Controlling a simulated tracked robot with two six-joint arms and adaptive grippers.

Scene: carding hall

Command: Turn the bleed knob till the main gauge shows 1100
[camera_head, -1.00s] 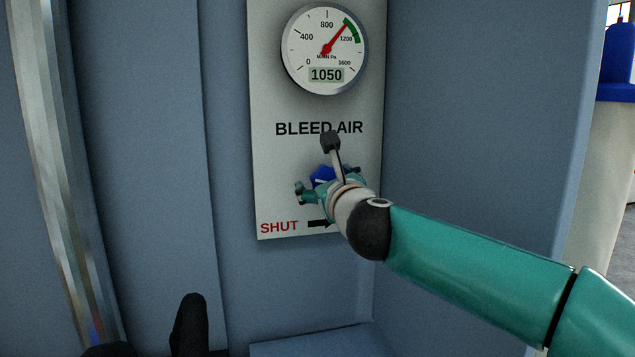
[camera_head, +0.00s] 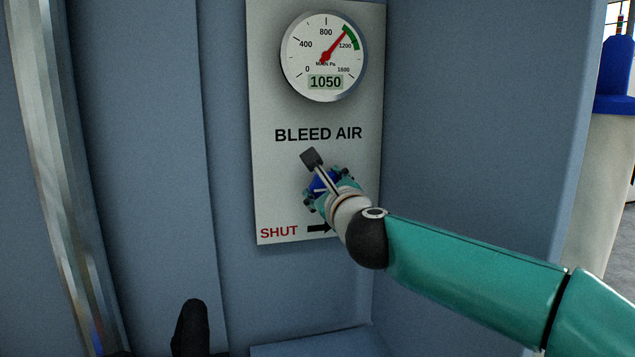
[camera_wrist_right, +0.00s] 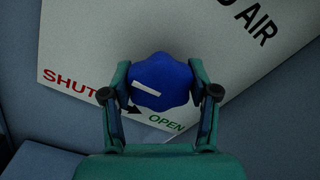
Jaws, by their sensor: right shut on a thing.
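The blue bleed knob (camera_head: 321,184) sits on the pale panel (camera_head: 270,190) below the words BLEED AIR. It also shows in the right wrist view (camera_wrist_right: 160,84), with a white mark slanting on its face. My right gripper (camera_head: 326,187) is shut on the knob, one finger on each side, as the right wrist view (camera_wrist_right: 162,80) shows. The main gauge (camera_head: 324,56) above reads 1050 on its display. Its red needle points up and right, at the green band's lower-value end. My left gripper cannot be made out.
An arrow (camera_head: 319,228) stands by the word SHUT; OPEN (camera_wrist_right: 166,123) shows in the wrist view. A blue-grey wall (camera_head: 470,120) rises close on the right. A metal post (camera_head: 55,170) stands at left. A dark part (camera_head: 190,328) shows at lower left.

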